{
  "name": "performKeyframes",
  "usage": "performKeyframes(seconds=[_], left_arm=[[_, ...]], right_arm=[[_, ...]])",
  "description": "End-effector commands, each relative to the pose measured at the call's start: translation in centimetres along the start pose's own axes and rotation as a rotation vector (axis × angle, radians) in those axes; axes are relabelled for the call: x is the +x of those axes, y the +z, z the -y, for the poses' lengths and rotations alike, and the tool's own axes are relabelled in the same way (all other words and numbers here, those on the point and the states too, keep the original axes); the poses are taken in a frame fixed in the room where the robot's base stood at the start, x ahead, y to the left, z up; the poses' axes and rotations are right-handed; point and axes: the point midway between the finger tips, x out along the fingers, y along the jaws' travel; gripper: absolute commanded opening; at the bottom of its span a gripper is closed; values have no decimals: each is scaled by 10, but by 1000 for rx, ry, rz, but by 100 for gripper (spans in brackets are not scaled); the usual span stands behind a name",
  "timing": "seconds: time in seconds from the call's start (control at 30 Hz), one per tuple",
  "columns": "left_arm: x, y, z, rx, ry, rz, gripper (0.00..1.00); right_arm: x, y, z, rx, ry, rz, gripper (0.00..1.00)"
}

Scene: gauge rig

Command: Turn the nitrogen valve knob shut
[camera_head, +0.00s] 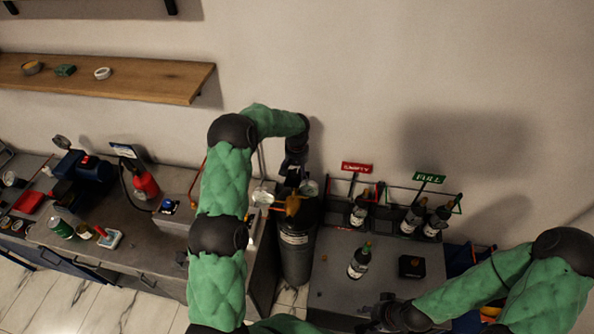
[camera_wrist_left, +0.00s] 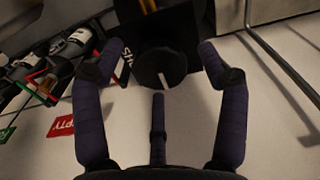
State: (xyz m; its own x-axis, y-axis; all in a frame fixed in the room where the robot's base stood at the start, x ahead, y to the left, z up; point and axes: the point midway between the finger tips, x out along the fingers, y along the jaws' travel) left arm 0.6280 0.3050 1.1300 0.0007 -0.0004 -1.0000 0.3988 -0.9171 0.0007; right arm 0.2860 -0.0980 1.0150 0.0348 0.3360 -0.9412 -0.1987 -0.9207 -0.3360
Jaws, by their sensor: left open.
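In the left wrist view a round black knob (camera_wrist_left: 158,66) with a short white mark on its rim sits on a dark block. I take it for the nitrogen valve knob. My left gripper (camera_wrist_left: 157,72) is open, its fingers spread on either side of the knob; contact is not visible. In the head view my left gripper (camera_head: 293,170) points down above the brass valve fitting (camera_head: 291,206) on a dark gas cylinder (camera_head: 296,258). The knob cannot be made out there. My right gripper (camera_head: 385,312) is low, at the right table's front; its fingers are unclear.
Gauges (camera_head: 262,198) flank the brass fitting. The right table (camera_head: 330,285) holds a bottle (camera_head: 359,261), a black box (camera_head: 411,266) and racked bottles under red (camera_head: 357,167) and green (camera_head: 429,178) signs. A red extinguisher (camera_head: 146,184) stands on the left bench (camera_head: 150,235).

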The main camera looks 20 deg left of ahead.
Motion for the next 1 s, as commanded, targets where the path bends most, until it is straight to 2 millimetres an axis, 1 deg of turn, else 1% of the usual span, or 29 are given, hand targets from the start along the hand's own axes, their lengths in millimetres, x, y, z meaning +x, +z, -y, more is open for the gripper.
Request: performKeyframes(seconds=[0.1, 0.3, 0.33, 0.37, 0.4, 0.47, 0.5, 0.53, 0.77, 1.0], left_arm=[[3, 0, 0, 0, 0, 0, 74], [3, 0, 0, 0, 0, 0, 74], [3, 0, 0, 0, 0, 0, 68], [3, 0, 0, 0, 0, 0, 60], [3, 0, 0, 0, 0, 0, 48], [3, 0, 0, 0, 0, 0, 32], [3, 0, 0, 0, 0, 0, 20], [3, 0, 0, 0, 0, 0, 18], [3, 0, 0, 6, 0, 0, 18], [5, 0, 0, 82, 0, -1, 18]], right_arm=[[-1, 0, 0, 0, 0, 0, 40], [0, 0, 0, 0, 0, 0, 40], [0, 0, 0, 0, 0, 0, 40], [0, 0, 0, 0, 0, 0, 40], [0, 0, 0, 0, 0, 0, 40], [0, 0, 0, 0, 0, 0, 40], [0, 0, 0, 0, 0, 0, 40], [0, 0, 0, 0, 0, 0, 40], [1, 0, 0, 0, 0, 0, 40], [10, 0, -4, 0, 0, 0, 40]])
